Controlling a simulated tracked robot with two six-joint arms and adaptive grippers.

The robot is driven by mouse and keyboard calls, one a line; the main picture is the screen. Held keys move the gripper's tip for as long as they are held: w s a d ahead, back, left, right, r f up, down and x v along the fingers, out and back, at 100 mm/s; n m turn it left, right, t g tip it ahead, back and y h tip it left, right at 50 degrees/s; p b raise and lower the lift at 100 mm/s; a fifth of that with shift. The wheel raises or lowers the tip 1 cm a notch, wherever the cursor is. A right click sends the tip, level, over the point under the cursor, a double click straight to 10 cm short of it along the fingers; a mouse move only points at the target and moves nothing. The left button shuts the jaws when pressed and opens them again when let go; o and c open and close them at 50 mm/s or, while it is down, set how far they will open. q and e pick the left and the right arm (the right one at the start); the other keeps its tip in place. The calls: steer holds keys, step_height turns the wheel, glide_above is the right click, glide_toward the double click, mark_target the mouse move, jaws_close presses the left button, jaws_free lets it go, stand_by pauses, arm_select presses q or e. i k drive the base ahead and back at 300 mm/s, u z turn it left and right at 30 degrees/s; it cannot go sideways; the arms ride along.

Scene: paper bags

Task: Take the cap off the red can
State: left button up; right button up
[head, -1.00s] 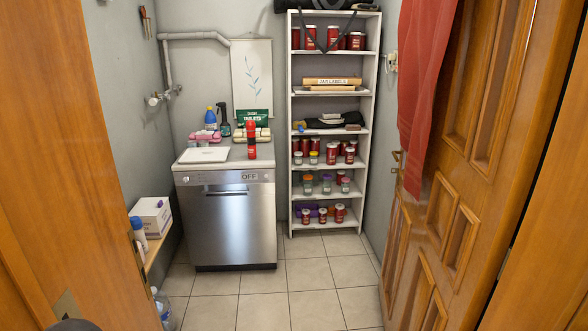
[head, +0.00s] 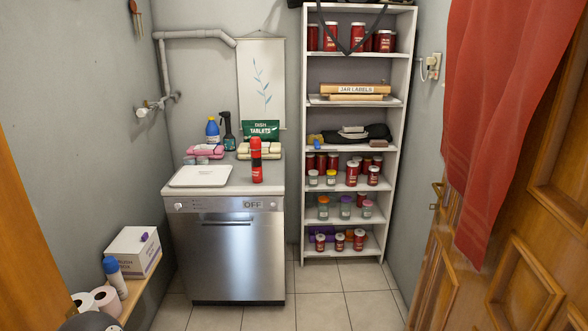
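A red can (head: 256,165) stands upright on the worktop (head: 228,182) above the dishwasher, near its right side. Neither of my grippers shows in the head view.
A white tray (head: 200,176) lies left of the can. Bottles (head: 212,133) and a green tablets bag (head: 261,131) stand behind. A shelf unit (head: 303,190) is at right. A low wooden shelf (head: 142,290) juts out at left; an open door (head: 528,240) stands right. The middle floor is clear.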

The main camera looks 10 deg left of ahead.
mark_target(256, 157)
steer(key=u, duration=0.5)
steer(key=i, duration=2.25)
steer(key=u, duration=1.25)
steer(key=i, duration=0.3)
steer(key=z, duration=1.5)
